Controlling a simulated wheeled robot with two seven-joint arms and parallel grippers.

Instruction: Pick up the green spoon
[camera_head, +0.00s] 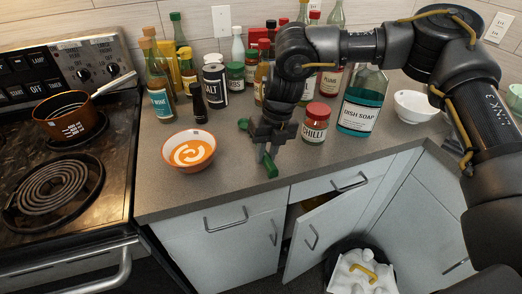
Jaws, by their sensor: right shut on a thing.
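The green spoon (270,166) is in my right gripper (264,150), above the counter near its front edge. Its green end hangs below the fingers, and another green part shows at the left of the gripper. The fingers hide the middle of the spoon. My right arm comes in from the right and bends down to the gripper, which is shut on the spoon. I cannot tell whether the spoon touches the counter. My left gripper is not in view.
An orange bowl (189,150) stands left of the gripper. A chilli jar (315,123) and a dish soap bottle (362,101) stand to the right. Several bottles crowd the back. The stove (57,190) with a pot (67,117) is at left. A lower cabinet door (318,236) is ajar.

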